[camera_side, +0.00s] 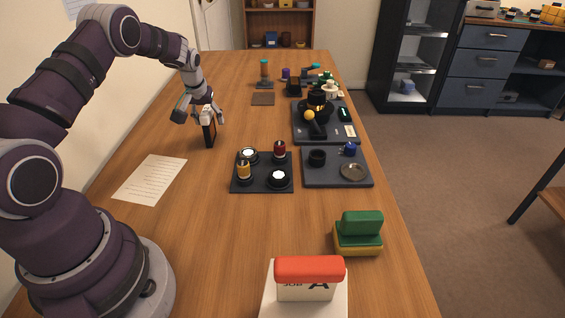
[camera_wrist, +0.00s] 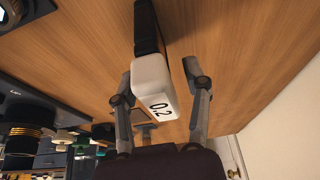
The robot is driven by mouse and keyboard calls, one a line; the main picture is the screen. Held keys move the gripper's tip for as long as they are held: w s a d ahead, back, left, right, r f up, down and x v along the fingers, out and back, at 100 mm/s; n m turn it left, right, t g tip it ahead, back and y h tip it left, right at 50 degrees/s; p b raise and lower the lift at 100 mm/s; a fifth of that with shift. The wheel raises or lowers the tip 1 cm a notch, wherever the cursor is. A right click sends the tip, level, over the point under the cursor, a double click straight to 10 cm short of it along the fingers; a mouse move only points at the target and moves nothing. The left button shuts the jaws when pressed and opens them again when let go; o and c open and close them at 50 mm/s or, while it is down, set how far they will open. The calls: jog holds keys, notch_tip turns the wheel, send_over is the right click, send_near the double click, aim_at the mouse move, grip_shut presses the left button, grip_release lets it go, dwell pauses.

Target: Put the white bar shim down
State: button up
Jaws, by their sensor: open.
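The white bar shim (camera_wrist: 152,84), marked "0.2", shows its white end between my open fingers in the wrist view. A dark section runs on beyond it, towards the table. My gripper (camera_wrist: 158,80) is open, with one finger on each side of the white end; a gap shows at the right finger, and the left finger is close to it. In the side view the shim (camera_side: 208,114) is a small white top over an upright black block at the left-centre of the table, just below my gripper (camera_side: 198,116). Whether the shim and block are one piece is unclear.
A printed sheet (camera_side: 150,180) lies nearer, on the left. Dark trays with lens parts (camera_side: 262,187) and (camera_side: 362,182) sit to the right, with a larger loaded tray (camera_side: 325,138) behind. A green-and-yellow block (camera_side: 358,236) and a red-topped stand (camera_side: 310,270) are in front. Wood around the shim is clear.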

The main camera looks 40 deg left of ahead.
jog(key=s+d+r+m+t, duration=0.1)
jog(key=s+d+r, duration=0.1)
jog(key=d+r, duration=0.45)
jog(key=s+d+r+m, duration=0.1)
jog(key=s+d+r, duration=0.15)
jog(key=r, duration=0.65)
jog(key=s+d+r+m+t+h, duration=0.1)
jog(key=s+d+m+h, duration=0.2)
jog(key=s+d+m, duration=0.4)
jog(key=s+d, duration=0.5)
jog(key=d, duration=0.3)
jog(key=shift+s+d+r, duration=0.15)
jog(key=shift+s+r, duration=0.1)
